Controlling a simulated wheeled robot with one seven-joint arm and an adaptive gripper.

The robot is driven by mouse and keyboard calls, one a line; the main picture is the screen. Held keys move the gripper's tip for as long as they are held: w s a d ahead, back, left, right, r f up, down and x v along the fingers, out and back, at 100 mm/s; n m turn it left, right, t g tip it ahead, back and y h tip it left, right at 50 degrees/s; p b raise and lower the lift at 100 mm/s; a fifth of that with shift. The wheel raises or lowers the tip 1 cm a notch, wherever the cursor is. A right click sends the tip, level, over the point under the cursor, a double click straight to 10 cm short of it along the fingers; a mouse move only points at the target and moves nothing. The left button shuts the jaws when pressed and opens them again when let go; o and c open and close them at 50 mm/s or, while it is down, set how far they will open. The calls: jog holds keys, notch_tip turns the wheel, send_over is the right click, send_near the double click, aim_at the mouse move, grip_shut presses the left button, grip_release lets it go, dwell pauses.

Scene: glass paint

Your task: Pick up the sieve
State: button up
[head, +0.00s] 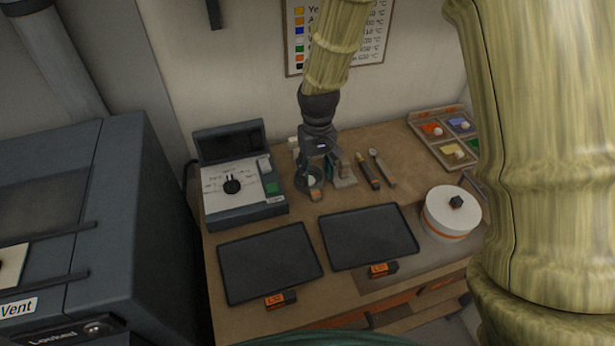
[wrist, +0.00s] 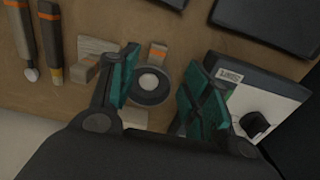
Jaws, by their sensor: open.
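What looks like the sieve is a small round dark ring (head: 311,183) with a pale centre and a short orange-marked tab, on the wooden bench beside the control box. In the wrist view the round piece (wrist: 151,86) lies between my two green fingers, nearer the left one, its tab pointing up the picture. My gripper (head: 317,170) is open and empty, pointing down over it. The wrist view shows my gripper (wrist: 165,88) with its fingers spread on either side of the piece. I cannot tell how much height separates the fingertips from it.
A control box (head: 240,204) stands close on the left. Pale wooden blocks (wrist: 92,58) and two handled tools (head: 375,170) lie to the right in the head view. Two dark trays (head: 268,262) (head: 368,237) lie in front. A white round pot (head: 440,212) and a colour tray (head: 437,150) are farther right.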

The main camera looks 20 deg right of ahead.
aim_at(316, 193)
jog(key=f+p, duration=0.1)
jog(key=f, duration=0.3)
jog(key=shift+w+f, duration=0.1)
jog(key=shift+w, duration=0.1)
jog(key=shift+s+d+f+p, duration=0.15)
jog(key=shift+s+f+p, duration=0.15)
jog(key=shift+s+p, duration=0.3)
jog(key=f, duration=0.1)
jog(key=w+f+p, duration=0.1)
jog(key=shift+d+f, duration=0.1)
jog(key=shift+f, duration=0.3)
jog(key=shift+w+f, duration=0.1)
jog(key=shift+f, duration=0.2)
jog(key=shift+s+f+p, duration=0.2)
jog(key=shift+s+p, duration=0.05)
jog(key=shift+p, duration=0.1)
jog(key=shift+w+f, duration=0.1)
jog(key=shift+f, duration=0.05)
